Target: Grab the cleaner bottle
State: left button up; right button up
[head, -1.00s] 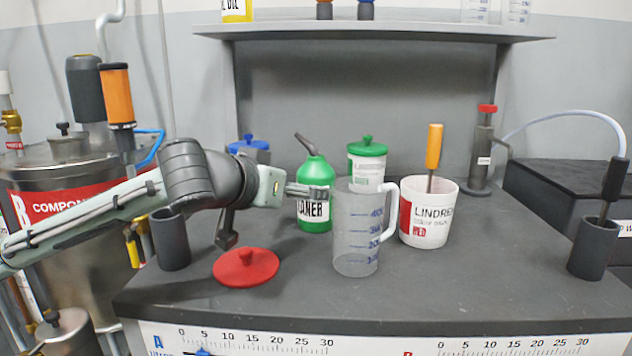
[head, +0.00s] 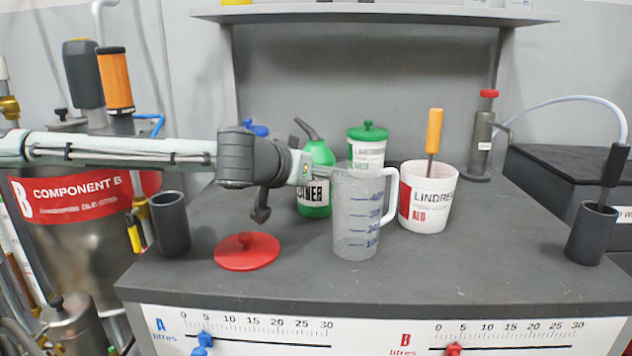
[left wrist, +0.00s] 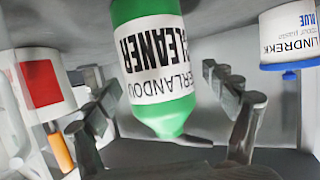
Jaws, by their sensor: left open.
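The cleaner bottle (head: 316,196) is green with a white label and a dark angled spout. It stands upright on the grey worktop. In the left wrist view the cleaner bottle (left wrist: 155,60) appears upside down, between the spread fingers. My left gripper (head: 312,173) reaches in from the left at the bottle's height, with its tips partly hidden by the measuring jug. In the left wrist view my left gripper (left wrist: 162,85) is open, with gaps visible on both sides of the bottle. My right gripper is not in view.
A clear measuring jug (head: 357,225) stands close in front of the bottle. A green-lidded tub (head: 367,152) is behind, and a white Lindrekk red pot (head: 425,212) is to the right. A red lid (head: 246,252) and dark cup (head: 171,224) are at left.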

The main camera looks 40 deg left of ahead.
pick_arm(q)
jog(key=shift+w+f, duration=0.15)
jog(key=shift+w, duration=0.25)
jog(key=c, duration=1.7)
